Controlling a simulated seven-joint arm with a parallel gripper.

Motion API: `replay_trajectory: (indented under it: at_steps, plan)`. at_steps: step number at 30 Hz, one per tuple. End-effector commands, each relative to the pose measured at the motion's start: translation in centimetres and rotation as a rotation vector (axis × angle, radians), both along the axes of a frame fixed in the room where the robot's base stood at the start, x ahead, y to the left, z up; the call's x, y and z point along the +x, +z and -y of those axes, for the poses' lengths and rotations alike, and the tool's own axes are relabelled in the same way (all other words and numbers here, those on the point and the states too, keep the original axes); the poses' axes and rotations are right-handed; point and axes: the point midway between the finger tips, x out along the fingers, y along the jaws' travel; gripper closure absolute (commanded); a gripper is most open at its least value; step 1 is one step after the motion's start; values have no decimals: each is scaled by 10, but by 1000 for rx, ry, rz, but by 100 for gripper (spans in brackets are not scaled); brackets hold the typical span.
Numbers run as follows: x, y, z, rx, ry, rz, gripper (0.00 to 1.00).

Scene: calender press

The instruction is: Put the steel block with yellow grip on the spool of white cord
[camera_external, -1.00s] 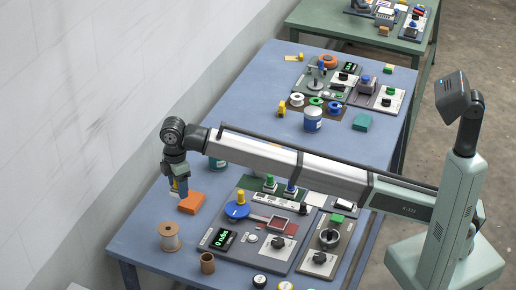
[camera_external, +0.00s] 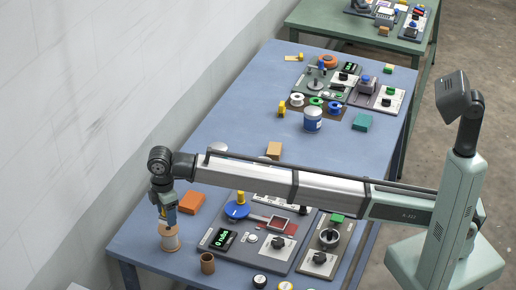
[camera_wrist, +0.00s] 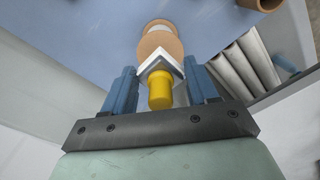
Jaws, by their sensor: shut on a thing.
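My gripper (camera_external: 167,219) is over the spool of white cord (camera_external: 170,243) at the near left of the blue table. In the wrist view, the steel block with yellow grip (camera_wrist: 160,91) is between the blue fingers of my gripper (camera_wrist: 161,75), its yellow grip towards the camera. The fingers are shut on it. The spool (camera_wrist: 158,42) shows right beyond the block, with tan ends and pale cord. The block covers part of the spool's top. I cannot tell whether the block touches the spool. In the external view the fingers hide most of the block.
An orange block (camera_external: 193,201) lies just behind the spool. A brown cup (camera_external: 207,263) stands to its right. A control panel (camera_external: 222,238) with a blue dial and a small display lies further right. The table's left edge is close to the spool.

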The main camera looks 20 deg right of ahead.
Motion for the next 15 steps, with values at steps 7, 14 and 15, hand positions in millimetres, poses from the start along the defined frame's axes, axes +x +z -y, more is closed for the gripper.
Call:
replay_trajectory:
  at_steps: [7,14,15]
  plan:
    - [0,-29,1,-1,0,-1,75]
    - [0,-31,0,0,0,0,75]
    - [0,-31,0,0,0,0,75]
